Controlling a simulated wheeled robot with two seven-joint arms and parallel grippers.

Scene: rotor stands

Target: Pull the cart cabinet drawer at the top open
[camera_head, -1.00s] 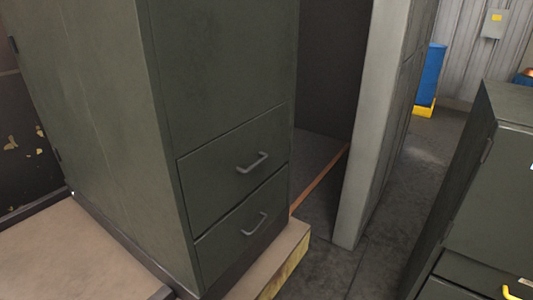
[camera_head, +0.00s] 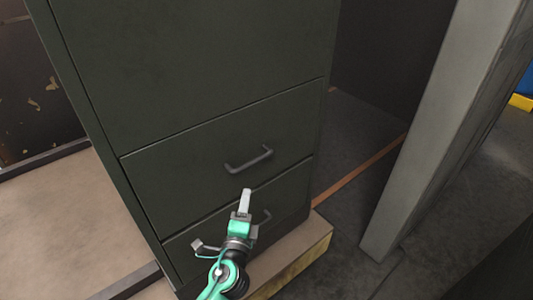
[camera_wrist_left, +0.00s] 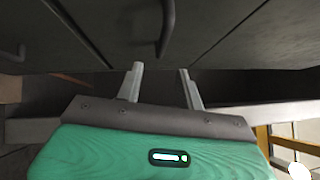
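The dark green cart cabinet (camera_head: 190,70) stands in front of me with two drawers low on its face. The upper drawer (camera_head: 185,170) is shut and carries a grey bar handle (camera_head: 250,162). The lower drawer (camera_head: 190,245) also looks shut; its handle (camera_head: 265,218) is partly hidden by my left gripper. My left gripper (camera_head: 246,197) shows just below the upper handle, apart from it, pointing at the cabinet. In the left wrist view its two fingers (camera_wrist_left: 160,75) are spread with nothing between them, and a bar handle (camera_wrist_left: 167,25) lies beyond the tips. My right gripper is out of view.
The cabinet stands on a brown cart platform (camera_head: 298,252) with a worn yellow edge. A grey upright panel (camera_head: 435,130) stands to the right, with dark floor between. A blue object (camera_head: 525,80) shows at the far right edge.

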